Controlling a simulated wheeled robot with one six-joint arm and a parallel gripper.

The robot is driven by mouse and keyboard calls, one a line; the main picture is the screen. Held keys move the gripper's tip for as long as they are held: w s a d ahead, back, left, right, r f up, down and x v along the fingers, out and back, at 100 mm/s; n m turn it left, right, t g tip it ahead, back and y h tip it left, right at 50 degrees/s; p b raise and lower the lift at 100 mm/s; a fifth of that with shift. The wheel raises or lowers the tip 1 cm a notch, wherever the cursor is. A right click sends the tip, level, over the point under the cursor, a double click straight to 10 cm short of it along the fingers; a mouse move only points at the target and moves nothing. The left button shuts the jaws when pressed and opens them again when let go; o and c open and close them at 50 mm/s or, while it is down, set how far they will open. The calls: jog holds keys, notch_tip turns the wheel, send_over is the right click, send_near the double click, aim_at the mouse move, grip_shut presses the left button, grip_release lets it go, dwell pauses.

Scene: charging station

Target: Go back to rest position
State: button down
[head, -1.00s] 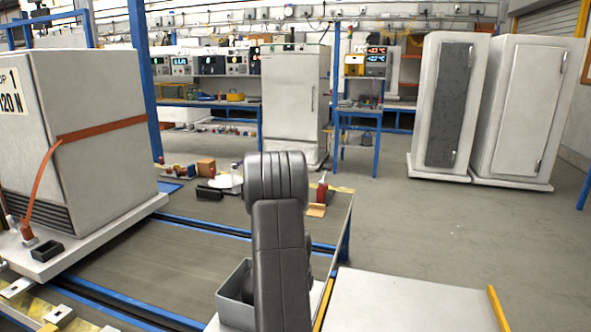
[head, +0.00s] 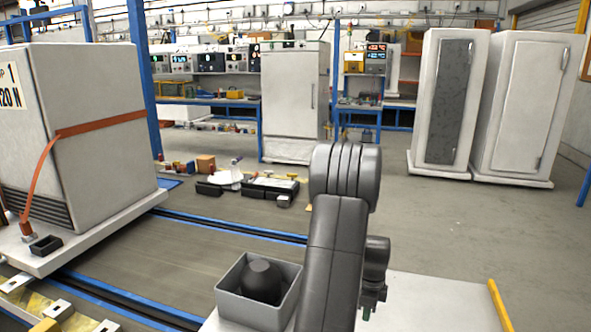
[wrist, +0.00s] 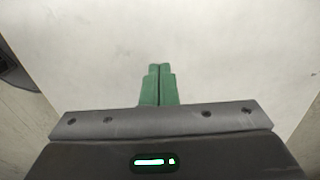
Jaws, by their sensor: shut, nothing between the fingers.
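My gripper (wrist: 159,70) shows in the wrist view with its two green fingers together and nothing between them. It is over a plain pale surface (wrist: 240,60). In the head view my dark grey arm stands upright at the centre and bends down on its right side. There the gripper is mostly hidden by the arm; only a little green shows low down, over the white top (head: 430,300) in front.
A grey open bin (head: 240,308) holding a dark rounded object (head: 261,280) stands just left of my arm. A large strapped white box (head: 100,110) is at the left. White cabinets (head: 525,105) stand at the right. Open floor (head: 440,220) lies between.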

jog(key=s+d, duration=0.4)
jog(key=d, duration=0.6)
jog(key=s+d, duration=0.3)
jog(key=d, duration=0.7)
jog(key=shift+s+d+b, duration=0.3)
jog(key=shift+s+d, duration=0.05)
jog(key=shift+s, duration=0.05)
jog(key=shift+a, duration=0.1)
